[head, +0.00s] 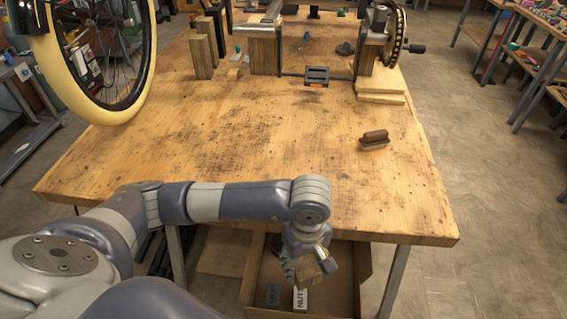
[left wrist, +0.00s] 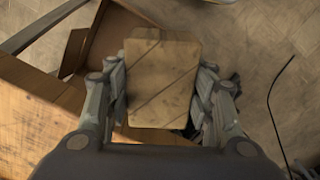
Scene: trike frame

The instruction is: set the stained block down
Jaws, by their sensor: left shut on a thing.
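The stained block (left wrist: 162,85) is a light wooden block with dark diagonal streaks. It fills the middle of the left wrist view, with a finger of my left gripper on each side. In the head view the block (head: 309,272) shows small, below the table's front edge and in front of an open box. My left gripper (head: 303,259) is shut on it and holds it up over or near the box; the exact height is hard to tell. My right gripper does not show.
The worn wooden table (head: 270,140) has a large bare middle. A brown brush-like thing (head: 374,140) lies at its right. The open cardboard box (head: 255,285), with labels inside, is below the front edge. A yellow-tyred wheel (head: 85,100) hangs at the left. Upright blocks and clamped parts stand at the back.

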